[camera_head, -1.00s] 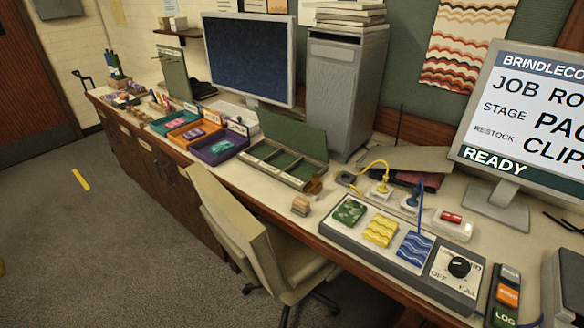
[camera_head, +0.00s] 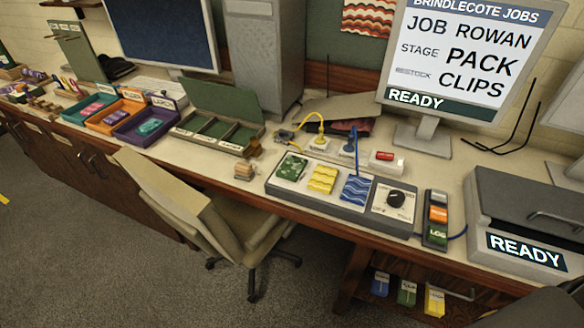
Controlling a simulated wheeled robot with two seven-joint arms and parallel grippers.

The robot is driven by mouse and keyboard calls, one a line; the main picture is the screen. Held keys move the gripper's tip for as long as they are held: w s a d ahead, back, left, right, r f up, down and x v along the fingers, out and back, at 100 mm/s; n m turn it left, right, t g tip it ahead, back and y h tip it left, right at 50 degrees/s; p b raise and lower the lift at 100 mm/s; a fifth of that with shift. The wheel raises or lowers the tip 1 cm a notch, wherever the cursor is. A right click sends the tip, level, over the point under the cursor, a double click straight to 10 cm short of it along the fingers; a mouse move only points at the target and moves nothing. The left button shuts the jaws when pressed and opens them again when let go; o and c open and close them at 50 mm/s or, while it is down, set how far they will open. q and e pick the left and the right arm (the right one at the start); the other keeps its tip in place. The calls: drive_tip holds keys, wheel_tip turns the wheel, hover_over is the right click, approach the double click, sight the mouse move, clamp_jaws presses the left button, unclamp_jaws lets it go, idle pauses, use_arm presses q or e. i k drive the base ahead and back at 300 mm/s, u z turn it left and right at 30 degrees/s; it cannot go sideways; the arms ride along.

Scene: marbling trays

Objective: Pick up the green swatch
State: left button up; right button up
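The green swatch (camera_head: 292,168) has a pale pattern and lies at the left end of a grey panel (camera_head: 340,208) on the desk. A yellow wavy swatch (camera_head: 322,180) and a blue wavy swatch (camera_head: 356,190) lie to its right on the same panel. A dial (camera_head: 395,198) is at the panel's right end. Neither of my grippers is in view.
An office chair (camera_head: 180,205) stands against the desk front, left of the panel. An open green-lidded box (camera_head: 215,130), coloured trays (camera_head: 150,122) and a small wooden block (camera_head: 244,171) are left of the panel. A grey READY machine (camera_head: 525,215) is at right. Cables rise behind the swatches.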

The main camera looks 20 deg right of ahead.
sight(292, 167)
drive_tip(key=u, duration=1.25)
drive_tip(key=i, duration=0.35)
drive_tip(key=z, duration=3.2)
